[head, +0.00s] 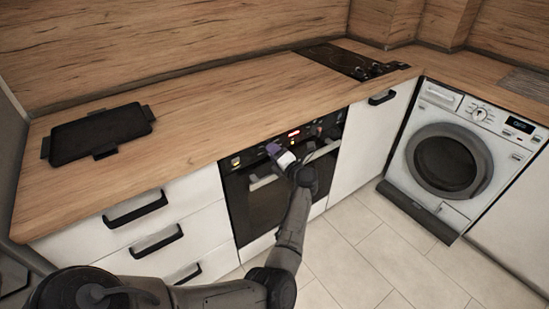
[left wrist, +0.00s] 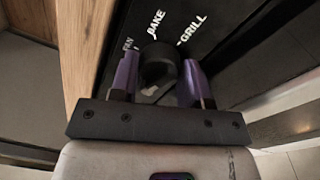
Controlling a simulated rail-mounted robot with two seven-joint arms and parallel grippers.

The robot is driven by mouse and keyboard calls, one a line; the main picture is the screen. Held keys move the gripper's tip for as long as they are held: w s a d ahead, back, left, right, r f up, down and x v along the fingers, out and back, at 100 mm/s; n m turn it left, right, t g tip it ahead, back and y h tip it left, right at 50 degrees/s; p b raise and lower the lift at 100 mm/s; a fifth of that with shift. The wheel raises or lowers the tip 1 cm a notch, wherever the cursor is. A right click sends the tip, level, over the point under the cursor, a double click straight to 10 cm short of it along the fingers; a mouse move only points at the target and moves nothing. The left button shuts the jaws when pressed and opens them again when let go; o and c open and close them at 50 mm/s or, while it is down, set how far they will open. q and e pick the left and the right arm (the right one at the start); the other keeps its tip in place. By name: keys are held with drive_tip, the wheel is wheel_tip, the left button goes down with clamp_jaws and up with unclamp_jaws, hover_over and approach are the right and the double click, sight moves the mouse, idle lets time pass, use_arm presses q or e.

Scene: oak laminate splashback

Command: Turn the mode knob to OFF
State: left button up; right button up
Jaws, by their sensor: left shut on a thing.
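The mode knob (left wrist: 160,66) is black and round, on the oven's black front panel. In the left wrist view the white labels BAKE and GRILL show around it, with a partly hidden label at the left. No OFF label shows, and I cannot tell where the knob points. My left gripper (left wrist: 158,74) has its two purple fingers on either side of the knob and is shut on it. In the head view the left gripper (head: 275,151) is at the oven's (head: 262,203) control panel and hides the knob. My right gripper is not in view.
The wooden worktop (head: 215,95) edge runs just above the panel. A black tray (head: 100,134) lies on it at the left, and a hob (head: 345,60) is at the back. A washing machine (head: 450,160) stands at the right.

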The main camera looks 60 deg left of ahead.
use_arm(q)
drive_tip(key=n+b, duration=0.2)
drive_tip(key=n, duration=0.1)
drive_tip(key=shift+n, duration=0.4)
drive_tip(key=shift+n+b, duration=0.55)
drive_tip(key=shift+n, duration=0.05)
drive_tip(key=shift+r, duration=0.1)
drive_tip(key=o, duration=0.9)
